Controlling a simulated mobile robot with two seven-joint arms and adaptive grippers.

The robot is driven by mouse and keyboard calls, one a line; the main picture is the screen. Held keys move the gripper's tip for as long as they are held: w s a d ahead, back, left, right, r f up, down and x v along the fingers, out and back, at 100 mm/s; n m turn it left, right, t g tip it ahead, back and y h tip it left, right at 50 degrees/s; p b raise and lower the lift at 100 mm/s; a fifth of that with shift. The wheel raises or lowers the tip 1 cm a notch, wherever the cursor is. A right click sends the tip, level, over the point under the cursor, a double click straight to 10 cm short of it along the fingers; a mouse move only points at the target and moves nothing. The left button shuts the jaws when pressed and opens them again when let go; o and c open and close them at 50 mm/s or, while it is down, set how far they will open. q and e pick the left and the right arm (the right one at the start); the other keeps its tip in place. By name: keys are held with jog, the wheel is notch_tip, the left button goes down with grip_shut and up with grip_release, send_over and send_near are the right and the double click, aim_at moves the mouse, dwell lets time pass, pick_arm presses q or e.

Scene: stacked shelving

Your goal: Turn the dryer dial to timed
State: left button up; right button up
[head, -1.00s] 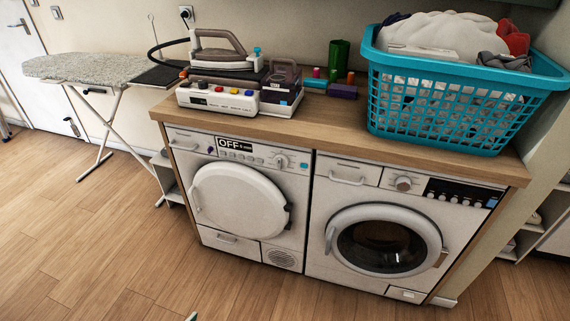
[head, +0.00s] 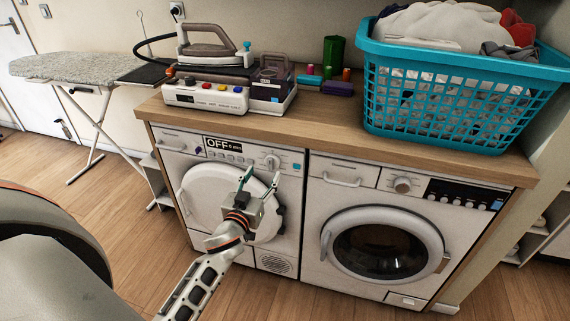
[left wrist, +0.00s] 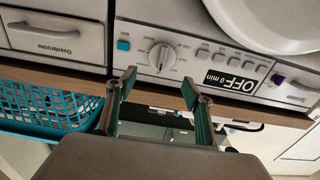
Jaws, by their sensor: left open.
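The dryer (head: 182,165) is the left white machine under the wooden counter. Its round dial (head: 271,162) is on the upper right of its panel. The dial also shows in the left wrist view (left wrist: 162,56), which looks upside down. The dryer's display (head: 223,145) reads "OFF 0 min"; it shows in the left wrist view too (left wrist: 232,81). My left gripper (head: 264,176) is open and empty in front of the dryer, just below the dial. In the left wrist view its fingers (left wrist: 159,76) point toward the dial, apparently without touching it. My right gripper is not in view.
A washing machine (head: 325,208) stands right of the dryer. The wooden counter (head: 330,120) overhangs both panels. On it are an iron station (head: 205,97) and a teal laundry basket (head: 440,142). An ironing board (head: 75,66) stands left. The floor in front is clear.

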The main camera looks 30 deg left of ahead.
aim_at(270, 162)
pick_arm(q)
jog(key=x, duration=0.7)
jog(key=c, duration=1.1)
